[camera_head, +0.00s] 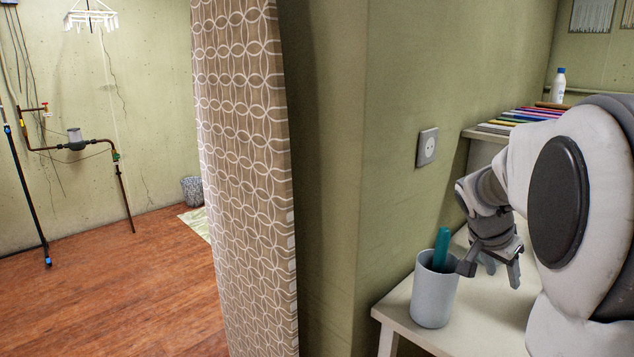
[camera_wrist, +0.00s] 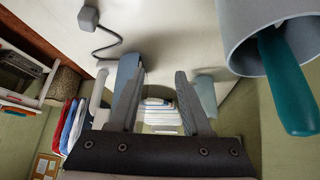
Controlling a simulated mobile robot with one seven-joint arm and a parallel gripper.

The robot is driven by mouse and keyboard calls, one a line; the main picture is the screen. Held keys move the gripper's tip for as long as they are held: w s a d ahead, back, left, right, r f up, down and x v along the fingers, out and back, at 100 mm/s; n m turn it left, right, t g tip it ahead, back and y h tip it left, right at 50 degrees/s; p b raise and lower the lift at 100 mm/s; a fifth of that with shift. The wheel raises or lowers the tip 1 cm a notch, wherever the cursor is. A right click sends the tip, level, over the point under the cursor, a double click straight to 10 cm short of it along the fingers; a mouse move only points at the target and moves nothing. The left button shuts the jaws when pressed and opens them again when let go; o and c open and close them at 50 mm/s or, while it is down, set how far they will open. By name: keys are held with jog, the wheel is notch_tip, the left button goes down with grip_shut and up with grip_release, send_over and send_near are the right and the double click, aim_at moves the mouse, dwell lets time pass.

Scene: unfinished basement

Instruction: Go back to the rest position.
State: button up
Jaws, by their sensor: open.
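My gripper (camera_head: 492,268) is low over the pale table at the right of the head view. Its fingers are apart and nothing shows between them in the wrist view (camera_wrist: 152,95). A grey cup (camera_head: 434,296) stands upright near the table's left corner, just left of my gripper. A teal stick-like object (camera_head: 441,247) leans in the cup, its top above the rim. In the wrist view the cup (camera_wrist: 243,35) and the teal object (camera_wrist: 287,85) are at the upper right, beside the fingers. From the head view I cannot tell whether a finger touches the cup.
The table (camera_head: 397,309) stands against a green wall with a socket (camera_head: 427,147). A patterned curtain (camera_head: 245,160) hangs left of it. Behind my arm, a shelf holds several coloured books (camera_head: 520,117) and a white bottle (camera_head: 558,86). Wooden floor (camera_head: 120,290) is open at left.

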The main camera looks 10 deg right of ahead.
jog(key=s+a+r+n+t+y, duration=0.1)
jog(key=s+a+n+t+y, duration=0.15)
jog(key=s+a+n, duration=0.6)
jog(key=s+a+r+n+t+y, duration=0.1)
jog(key=s+a+n+y, duration=0.3)
jog(key=s+a, duration=1)
jog(key=w+a+r+p, duration=0.1)
jog(key=a+r+p, duration=0.1)
jog(key=r+p, duration=0.6)
jog(key=w+a+r+p, duration=0.2)
jog(key=r+p, duration=0.7)
jog(key=shift+w+n+p, duration=0.2)
jog(key=shift+n+p, duration=0.1)
jog(key=shift+n, duration=0.05)
jog(key=shift+d+g, duration=0.2)
jog(key=shift+g, duration=0.05)
